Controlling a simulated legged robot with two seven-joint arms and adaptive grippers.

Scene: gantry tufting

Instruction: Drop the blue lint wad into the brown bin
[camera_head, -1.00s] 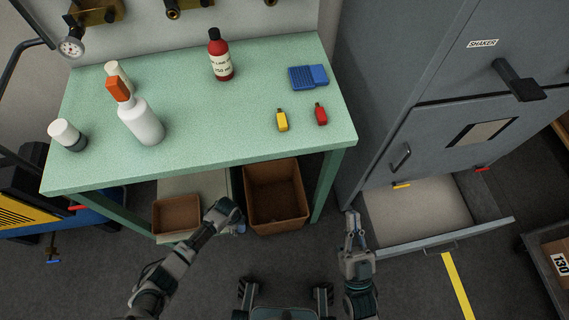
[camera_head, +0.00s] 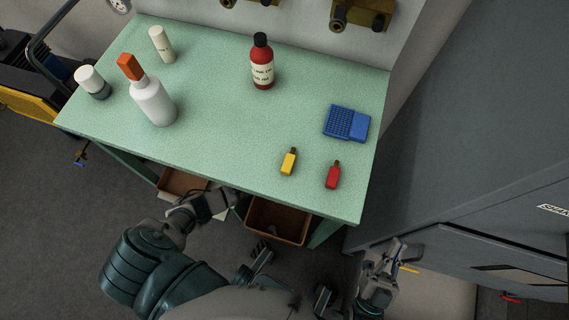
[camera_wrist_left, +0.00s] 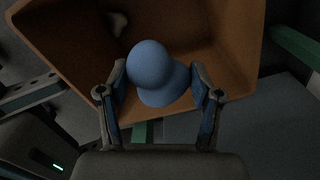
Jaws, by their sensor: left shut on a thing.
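The blue lint wad (camera_wrist_left: 160,73) is a rounded two-lobed lump in the left wrist view. My left gripper (camera_wrist_left: 165,88) is shut on it, with one finger on each side. Behind the wad is a brown bin (camera_wrist_left: 225,45), with the wad in front of its opening and near wall; the gap between them is unclear. In the head view the brown bin (camera_head: 280,234) stands partly under the bench, just right of my left gripper (camera_head: 222,200). The wad is hard to make out there. My right gripper (camera_head: 405,250) is open and empty beside the grey cabinet.
A smaller brown box (camera_head: 180,183) sits left of the bin, under the green bench (camera_head: 220,125). The bench holds bottles, a blue box (camera_head: 347,123) and yellow and red vials. The grey cabinet (camera_head: 470,160) stands right. A pale lump (camera_wrist_left: 118,24) lies in the bin.

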